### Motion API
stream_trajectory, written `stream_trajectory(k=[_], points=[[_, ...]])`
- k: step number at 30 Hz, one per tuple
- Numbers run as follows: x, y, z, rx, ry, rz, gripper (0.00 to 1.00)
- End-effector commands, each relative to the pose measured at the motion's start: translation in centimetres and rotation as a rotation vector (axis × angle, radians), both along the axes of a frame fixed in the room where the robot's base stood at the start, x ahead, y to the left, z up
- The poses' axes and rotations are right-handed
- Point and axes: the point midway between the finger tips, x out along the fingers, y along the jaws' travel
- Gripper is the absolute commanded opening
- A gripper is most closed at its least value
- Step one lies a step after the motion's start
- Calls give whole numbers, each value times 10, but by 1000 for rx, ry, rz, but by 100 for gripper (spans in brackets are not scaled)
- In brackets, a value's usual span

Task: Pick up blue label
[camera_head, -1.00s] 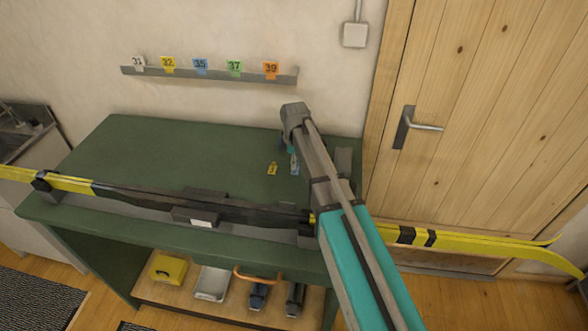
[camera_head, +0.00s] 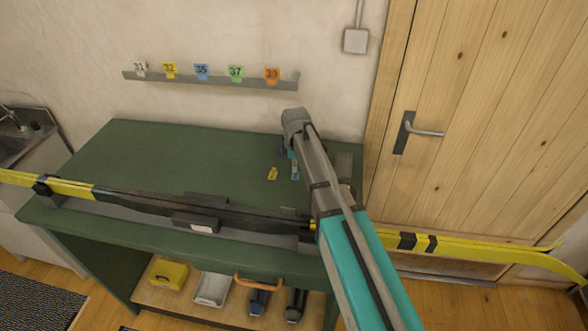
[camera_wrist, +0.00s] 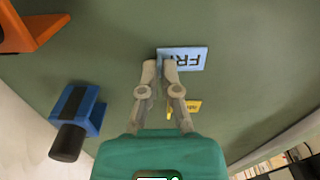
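The blue label (camera_wrist: 185,58) shows dark letters reading "FR" and more in the wrist view, seen upside down. My gripper (camera_wrist: 160,68) has its two fingertips close together at the label's left end. A narrow strip of the label shows between them, so the gripper looks shut on that end. In the head view the blue label (camera_head: 295,171) is a small pale patch just below my gripper (camera_head: 291,155), partly hidden by the arm. I cannot tell whether it touches the bench.
A yellow label (camera_head: 272,173) lies close by on the green bench (camera_head: 150,150); a finger partly covers it in the wrist view (camera_wrist: 192,106). A blue and black tool (camera_wrist: 78,120) and an orange object (camera_wrist: 35,28) are near. A yellow ski (camera_head: 70,184) spans the front.

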Motion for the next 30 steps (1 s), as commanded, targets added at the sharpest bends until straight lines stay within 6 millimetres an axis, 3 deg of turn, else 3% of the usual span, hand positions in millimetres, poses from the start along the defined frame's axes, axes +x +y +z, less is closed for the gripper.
stream_trajectory(k=[8, 17, 30], points=[[0, 0, 10, 0, 0, 0, 0], [0, 0, 36, 0, 0, 0, 0], [-35, -29, 88, 0, 0, -1, 0]])
